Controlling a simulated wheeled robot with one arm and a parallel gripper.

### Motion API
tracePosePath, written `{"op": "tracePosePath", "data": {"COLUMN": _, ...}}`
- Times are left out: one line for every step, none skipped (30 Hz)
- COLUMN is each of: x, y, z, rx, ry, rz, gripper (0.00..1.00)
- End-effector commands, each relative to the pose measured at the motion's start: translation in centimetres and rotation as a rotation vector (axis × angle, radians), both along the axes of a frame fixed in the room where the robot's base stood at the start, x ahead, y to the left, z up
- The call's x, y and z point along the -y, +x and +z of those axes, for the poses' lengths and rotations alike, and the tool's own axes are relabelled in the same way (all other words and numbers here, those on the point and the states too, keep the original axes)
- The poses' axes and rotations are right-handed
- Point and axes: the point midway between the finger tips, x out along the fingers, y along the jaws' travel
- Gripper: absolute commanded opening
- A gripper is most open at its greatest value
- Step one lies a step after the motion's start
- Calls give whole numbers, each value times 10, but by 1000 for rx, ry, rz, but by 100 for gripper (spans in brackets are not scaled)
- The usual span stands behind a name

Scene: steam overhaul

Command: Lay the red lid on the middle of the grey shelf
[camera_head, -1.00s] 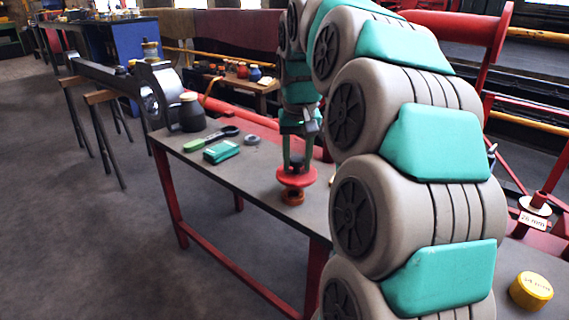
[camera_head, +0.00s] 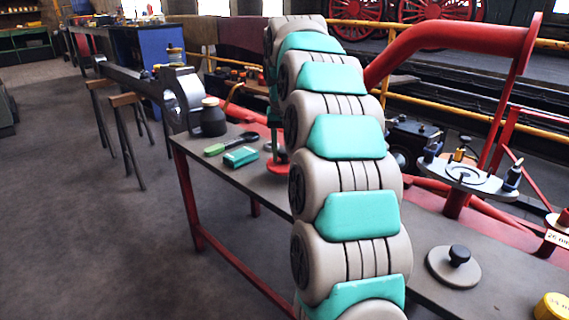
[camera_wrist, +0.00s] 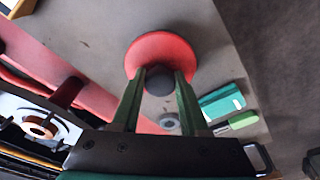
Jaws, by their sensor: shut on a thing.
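The red lid (camera_wrist: 150,50) is a round disc with a dark knob (camera_wrist: 159,80). My gripper (camera_wrist: 160,74) is shut on the knob in the wrist view, and the disc shows beyond the fingertips. In the head view the lid (camera_head: 278,165) shows only in part beside my arm, over the bench; its height is hard to judge. The grey shelf (camera_head: 488,190) appears to be the pale rounded plate on a red post at the right. It carries dark-capped bottles near its edges and a ring-shaped marking around its middle.
The bench (camera_head: 228,172) holds a green box (camera_head: 240,157), a green-handled tool (camera_head: 228,144) and a black pot (camera_head: 213,120). A grey disc with a black knob (camera_head: 454,265) and a yellow tin (camera_head: 553,307) lie nearer. A thick red pipe (camera_head: 450,38) rises behind the shelf.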

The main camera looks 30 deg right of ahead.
Motion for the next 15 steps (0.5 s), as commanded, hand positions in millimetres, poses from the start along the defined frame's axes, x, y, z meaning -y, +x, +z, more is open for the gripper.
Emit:
{"op": "tracePosePath", "data": {"x": 0, "y": 0, "z": -3, "rx": 0, "ry": 0, "rz": 0, "gripper": 0}}
{"op": "tracePosePath", "data": {"x": 0, "y": -1, "z": -5, "rx": 0, "ry": 0, "rz": 0, "gripper": 0}}
{"op": "tracePosePath", "data": {"x": 0, "y": -1, "z": -9, "rx": -1, "ry": 0, "rz": 0, "gripper": 0}}
{"op": "tracePosePath", "data": {"x": 0, "y": -1, "z": -13, "rx": -1, "ry": 0, "rz": 1, "gripper": 0}}
{"op": "tracePosePath", "data": {"x": 0, "y": -1, "z": -17, "rx": -1, "ry": 0, "rz": 1, "gripper": 0}}
{"op": "tracePosePath", "data": {"x": 0, "y": -1, "z": -23, "rx": -2, "ry": 0, "rz": 1, "gripper": 0}}
{"op": "tracePosePath", "data": {"x": 0, "y": -1, "z": -27, "rx": -3, "ry": 0, "rz": 1, "gripper": 0}}
{"op": "tracePosePath", "data": {"x": 0, "y": -1, "z": -29, "rx": -3, "ry": 0, "rz": 1, "gripper": 0}}
{"op": "tracePosePath", "data": {"x": 0, "y": -1, "z": -32, "rx": -2, "ry": 0, "rz": 1, "gripper": 0}}
{"op": "tracePosePath", "data": {"x": 0, "y": -1, "z": -33, "rx": -1, "ry": -1, "rz": 1, "gripper": 0}}
{"op": "tracePosePath", "data": {"x": 0, "y": -1, "z": -33, "rx": 0, "ry": -1, "rz": 1, "gripper": 0}}
{"op": "tracePosePath", "data": {"x": 0, "y": 0, "z": -33, "rx": 0, "ry": -1, "rz": 1, "gripper": 0}}
{"op": "tracePosePath", "data": {"x": 0, "y": 0, "z": -33, "rx": 1, "ry": -1, "rz": 1, "gripper": 0}}
{"op": "tracePosePath", "data": {"x": 0, "y": 0, "z": -33, "rx": 2, "ry": -1, "rz": 0, "gripper": 0}}
{"op": "tracePosePath", "data": {"x": 0, "y": 0, "z": -33, "rx": 2, "ry": -1, "rz": 0, "gripper": 0}}
